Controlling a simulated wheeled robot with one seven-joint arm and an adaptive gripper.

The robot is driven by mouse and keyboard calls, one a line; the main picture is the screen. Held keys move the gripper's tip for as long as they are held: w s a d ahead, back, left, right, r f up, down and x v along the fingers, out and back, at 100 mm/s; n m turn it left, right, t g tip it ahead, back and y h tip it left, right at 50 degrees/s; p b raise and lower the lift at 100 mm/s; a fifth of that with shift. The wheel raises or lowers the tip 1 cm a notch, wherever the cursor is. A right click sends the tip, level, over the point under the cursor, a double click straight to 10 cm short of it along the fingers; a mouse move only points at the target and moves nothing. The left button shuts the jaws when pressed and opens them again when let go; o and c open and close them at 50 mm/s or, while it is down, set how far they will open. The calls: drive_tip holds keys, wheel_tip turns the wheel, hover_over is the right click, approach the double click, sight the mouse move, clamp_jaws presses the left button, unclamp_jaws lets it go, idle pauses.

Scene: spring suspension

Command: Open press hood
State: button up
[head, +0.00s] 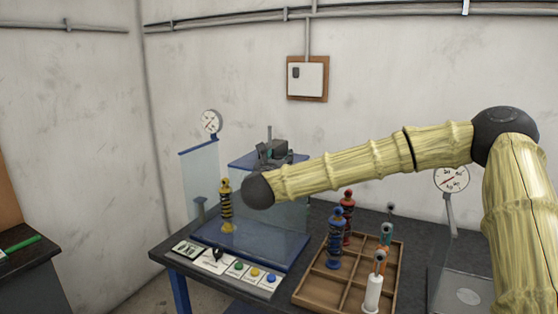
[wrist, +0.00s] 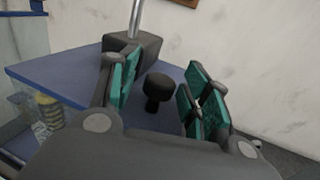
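The press hood (head: 262,163) is a clear box with a blue top on a blue press base (head: 250,246). Its blue top (wrist: 65,72) fills much of the wrist view, with a black knob (wrist: 157,88) on it. My gripper (head: 272,152) is at the hood's top, partly hidden behind my arm. In the wrist view my gripper (wrist: 160,74) is open, its teal-padded fingers on either side of the knob, with gaps visible. A yellow-and-black spring suspension (head: 226,207) stands upright at the press; it also shows at the left of the wrist view (wrist: 48,112).
A dark block with a metal rod (wrist: 132,46) rises beside the knob. A button panel (head: 228,264) lies in front of the press. A wooden tray (head: 312,287) with several upright suspensions stands to the right. A second gauge (head: 452,180) is at the far right.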

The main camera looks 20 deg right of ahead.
drive_tip(key=v, duration=1.2)
idle(0.5)
drive_tip(key=a+f+n+y, duration=0.35)
drive_tip(key=f+n, duration=0.25)
drive_tip(key=f, duration=0.3)
drive_tip(key=a+f+n+y, duration=0.2)
drive_tip(key=a+f+n, duration=0.25)
drive_tip(key=f, duration=0.45)
drive_tip(key=s+a+f+n+g+y, duration=0.2)
drive_tip(key=s+f+n, duration=0.35)
drive_tip(key=f, duration=0.55)
drive_tip(key=s+a+f+n+g+y, duration=0.15)
drive_tip(key=s+f+n, duration=0.25)
drive_tip(key=f+n, duration=0.5)
drive_tip(key=s+f+n+g+y, duration=0.2)
drive_tip(key=s+f+n+g, duration=0.15)
drive_tip(key=s+f, duration=0.75)
drive_tip(key=s+d+f+n+g, duration=0.2)
drive_tip(key=s+d+f+n, duration=0.1)
drive_tip(key=s, duration=0.5)
drive_tip(key=s+d+f+n+g, duration=0.2)
drive_tip(key=s+f+n+g, duration=0.1)
drive_tip(key=s+f+n, duration=0.3)
drive_tip(key=s+d+f+n+g+h, duration=0.1)
drive_tip(key=s+d+f+n+g, duration=0.2)
drive_tip(key=s, duration=0.8)
drive_tip(key=shift+d+f+n, duration=0.35)
drive_tip(key=shift+f+n, duration=0.35)
drive_tip(key=shift+n, duration=0.15)
